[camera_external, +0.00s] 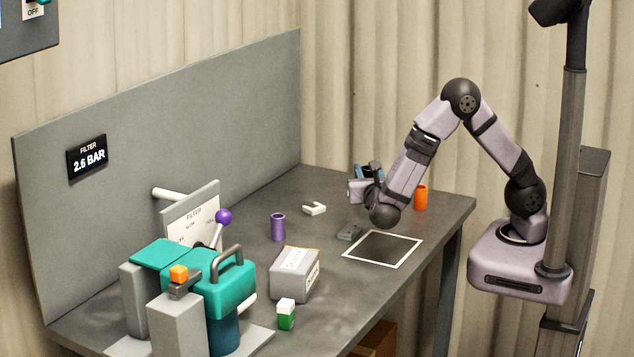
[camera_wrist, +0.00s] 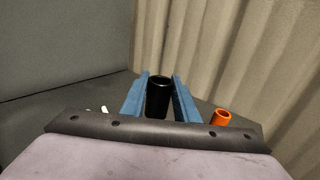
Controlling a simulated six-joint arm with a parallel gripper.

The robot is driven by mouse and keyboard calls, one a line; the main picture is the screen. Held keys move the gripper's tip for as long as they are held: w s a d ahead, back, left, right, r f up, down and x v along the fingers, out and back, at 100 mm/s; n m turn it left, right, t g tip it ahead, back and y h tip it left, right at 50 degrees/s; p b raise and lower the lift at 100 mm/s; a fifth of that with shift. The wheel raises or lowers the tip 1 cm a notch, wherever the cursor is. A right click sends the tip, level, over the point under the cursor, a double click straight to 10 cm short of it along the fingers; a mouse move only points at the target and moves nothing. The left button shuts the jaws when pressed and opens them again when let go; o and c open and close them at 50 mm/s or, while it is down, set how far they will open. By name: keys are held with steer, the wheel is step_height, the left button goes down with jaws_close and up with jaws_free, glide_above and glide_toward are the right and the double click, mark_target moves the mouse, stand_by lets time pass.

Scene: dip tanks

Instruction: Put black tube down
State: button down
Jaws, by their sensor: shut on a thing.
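The black tube (camera_wrist: 159,98) stands between the two blue fingers of my gripper (camera_wrist: 160,92) in the wrist view, with its open end showing. My gripper is shut on it. In the external view my gripper (camera_external: 366,174) is above the far right part of the grey table, left of the orange tube. The tube is hard to make out there, hidden by the gripper and wrist. I cannot tell whether its lower end touches the table.
An orange tube (camera_external: 421,197) stands close to the right of my gripper. A white-outlined square (camera_external: 382,249), a grey block (camera_external: 349,233), a white hook-shaped piece (camera_external: 314,208) and a purple tube (camera_external: 278,227) are nearby. A grey box (camera_external: 294,276) and teal filter unit (camera_external: 222,283) stand left.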

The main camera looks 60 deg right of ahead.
steer(key=shift+f, duration=3.85)
steer(key=shift+f, duration=0.2)
steer(key=c, duration=1.4)
jaws_free()
steer(key=shift+r, duration=0.1)
steer(key=shift+r, duration=0.15)
steer(key=shift+s+a, duration=0.1)
steer(key=shift+a, duration=0.2)
steer(key=b+v, duration=0.2)
steer(key=v, duration=0.9)
steer(key=shift+s+a+b, duration=0.15)
steer(key=shift+s+b, duration=0.05)
steer(key=shift+b, duration=0.1)
